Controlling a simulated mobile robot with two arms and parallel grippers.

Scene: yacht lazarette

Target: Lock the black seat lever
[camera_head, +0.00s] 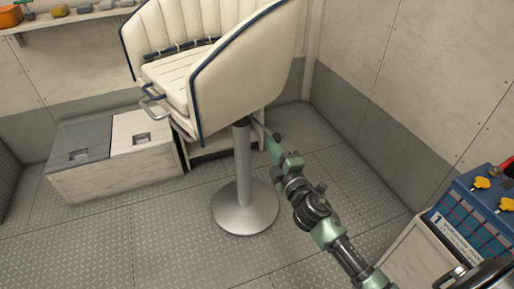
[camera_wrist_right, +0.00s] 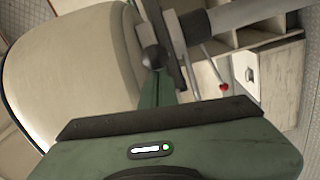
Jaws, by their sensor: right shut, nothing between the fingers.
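The cream seat with dark blue trim (camera_head: 240,75) stands on a grey metal pedestal (camera_head: 243,165). A black lever knob (camera_head: 277,137) sticks out under the seat's right side; the knob also shows in the right wrist view (camera_wrist_right: 153,57). My green right gripper (camera_head: 271,146) is shut and empty, with its fingertips right at the knob. In the right wrist view the fingers (camera_wrist_right: 157,85) point at the knob and overlap it; I cannot tell whether they touch. Another lever with a red knob (camera_wrist_right: 223,88) shows beside the pedestal in the right wrist view. My left gripper is out of view.
A low locker with grey and white lids (camera_head: 115,170) stands left of the pedestal. A blue box with yellow knobs (camera_head: 480,215) sits at the right edge. A shelf (camera_head: 75,17) is at the upper left. The metal floor around the round pedestal base (camera_head: 245,215) is clear.

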